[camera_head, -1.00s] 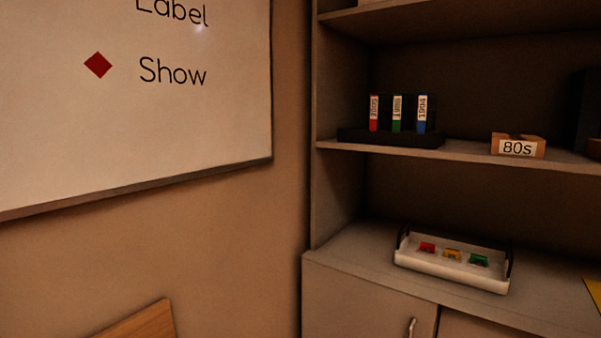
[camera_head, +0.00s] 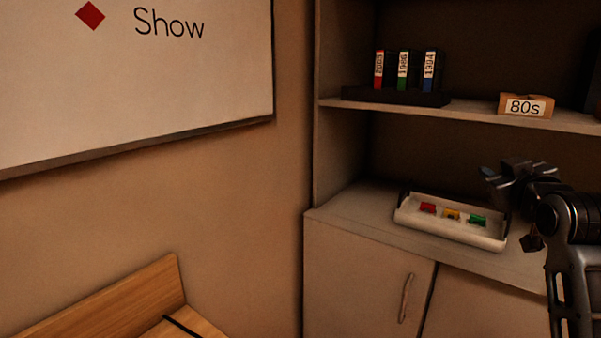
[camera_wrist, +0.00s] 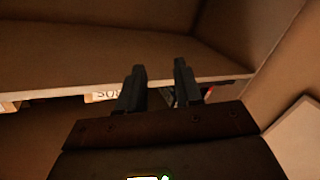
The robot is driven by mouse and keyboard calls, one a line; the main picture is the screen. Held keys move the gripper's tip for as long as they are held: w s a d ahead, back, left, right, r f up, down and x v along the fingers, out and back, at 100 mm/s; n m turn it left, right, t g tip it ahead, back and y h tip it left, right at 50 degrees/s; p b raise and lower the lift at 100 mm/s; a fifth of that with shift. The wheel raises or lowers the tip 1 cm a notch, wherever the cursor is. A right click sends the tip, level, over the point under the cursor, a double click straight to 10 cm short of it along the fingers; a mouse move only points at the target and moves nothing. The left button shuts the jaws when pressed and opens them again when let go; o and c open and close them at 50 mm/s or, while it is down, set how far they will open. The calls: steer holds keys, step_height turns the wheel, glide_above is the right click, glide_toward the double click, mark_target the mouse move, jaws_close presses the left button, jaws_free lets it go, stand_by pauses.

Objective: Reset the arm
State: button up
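My gripper (camera_head: 494,174) shows at the right in the head view, in front of the shelf unit, above the right end of the white tray in the picture. In the wrist view my gripper (camera_wrist: 160,72) has its two dark fingers apart, with a gap between them and nothing seen held. My arm comes up from the lower right corner of the head view. Its lower part is out of frame.
The tray (camera_head: 447,229) holds a red, a yellow and a green piece. Above it, binders in a black holder (camera_head: 395,96) and a box marked 80s (camera_head: 525,105) stand on a shelf. A whiteboard (camera_head: 130,90) hangs left. A wooden piece (camera_head: 120,300) stands lower left.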

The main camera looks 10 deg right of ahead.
steer(key=s+a+f+y, duration=0.2)
steer(key=s+a+f, duration=0.7)
steer(key=a+f, duration=0.15)
steer(key=s+a+f+y, duration=0.2)
steer(key=s+a+f, duration=0.7)
steer(key=f, duration=0.3)
steer(key=s+a+y, duration=0.1)
steer(key=s+a, duration=0.3)
steer(key=s, duration=0.9)
steer(key=s+a+r+g+y, duration=0.1)
steer(key=s+a, duration=0.3)
steer(key=s, duration=1)
steer(key=shift+a+y, duration=0.2)
steer(key=shift+y, duration=0.5)
